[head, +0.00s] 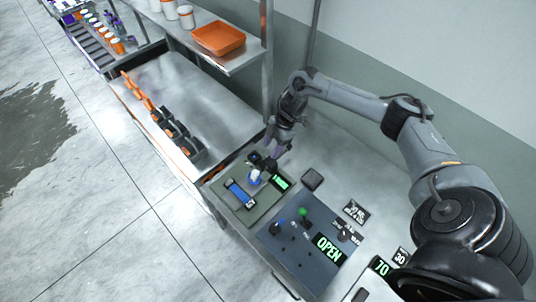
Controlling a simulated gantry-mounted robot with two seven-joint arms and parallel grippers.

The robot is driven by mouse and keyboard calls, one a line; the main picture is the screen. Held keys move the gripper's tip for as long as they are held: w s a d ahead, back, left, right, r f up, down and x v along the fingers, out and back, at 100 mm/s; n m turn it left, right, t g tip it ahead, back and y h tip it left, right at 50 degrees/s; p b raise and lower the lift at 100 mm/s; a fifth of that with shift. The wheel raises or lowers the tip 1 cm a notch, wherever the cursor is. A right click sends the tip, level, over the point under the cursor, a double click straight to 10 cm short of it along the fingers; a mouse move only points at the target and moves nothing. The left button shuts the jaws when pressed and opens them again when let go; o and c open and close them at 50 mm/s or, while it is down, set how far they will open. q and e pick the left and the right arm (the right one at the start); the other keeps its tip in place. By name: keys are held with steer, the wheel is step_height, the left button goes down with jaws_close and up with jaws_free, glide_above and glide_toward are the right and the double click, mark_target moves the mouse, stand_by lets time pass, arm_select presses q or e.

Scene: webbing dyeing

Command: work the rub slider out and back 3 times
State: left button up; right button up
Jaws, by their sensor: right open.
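My right gripper (262,165) reaches down from the right arm and is open, just above the back of a grey-green plate (227,206). A blue strip in a dark frame (240,194) lies on this plate, in front of the gripper. A small white and blue part (255,178) sits between the strip and the fingers; I cannot tell if the fingers touch it. Which of these parts is the rub slider is too small to tell. A small green display (281,183) is beside it. My left gripper is not in view.
A blue-grey panel (285,262) with small knobs and a display reading OPEN (328,249) lies to the right of the plate. An orange tray (218,38) is on the shelf. The steel bench (205,95) is mostly clear.

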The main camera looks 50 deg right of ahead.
steer(key=shift+v, duration=1.6)
